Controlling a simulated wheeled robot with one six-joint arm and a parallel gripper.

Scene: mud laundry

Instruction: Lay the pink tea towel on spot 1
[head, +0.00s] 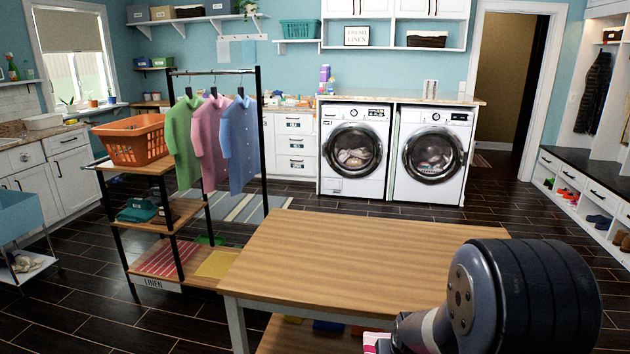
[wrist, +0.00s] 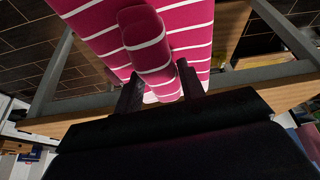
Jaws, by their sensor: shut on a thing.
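The pink tea towel with white stripes (wrist: 150,48) is in my gripper (wrist: 158,84). The two dark fingers are shut on a folded roll of it, and the rest spreads beyond the fingers. In the head view only a pink-and-white sliver (head: 371,342) shows beside my arm, at the front edge of the wooden table; my gripper is hidden there. Another pink striped cloth (head: 168,258) lies flat on the lowest rack shelf marked LINEN, beside a yellow cloth or patch (head: 217,264). I cannot make out a mark for spot 1.
The wooden table (head: 350,255) has a clear top, with items on a shelf below. The rack (head: 156,169) holds an orange basket (head: 135,139) and hanging shirts. Two washers stand at the back. Dark floor is open right of the table.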

